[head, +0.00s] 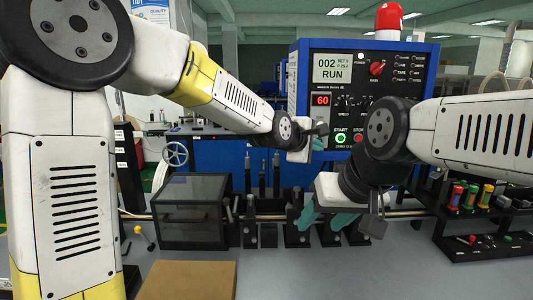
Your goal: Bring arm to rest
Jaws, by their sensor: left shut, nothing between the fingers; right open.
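My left arm reaches in from the left. Its gripper (319,141) is small in the view, shut and empty, in front of the lower left of the blue control panel (433,62), beside the green START button (341,138). I cannot tell whether it touches the panel. My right arm comes in from the right and bends down. Its gripper (326,220) has teal fingers that point down and stand apart, with nothing seen between them. It is in front of the row of black fixtures, lower than the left gripper. The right arm hides part of the panel.
The panel display (332,68) reads 002 RUN, with a red beacon (388,18) on top. A dark clear-sided box (190,212) stands left of several black fixtures. A brown board (187,281) lies in front. A black rack (482,246) with coloured tools is at right. The grey table's front middle is clear.

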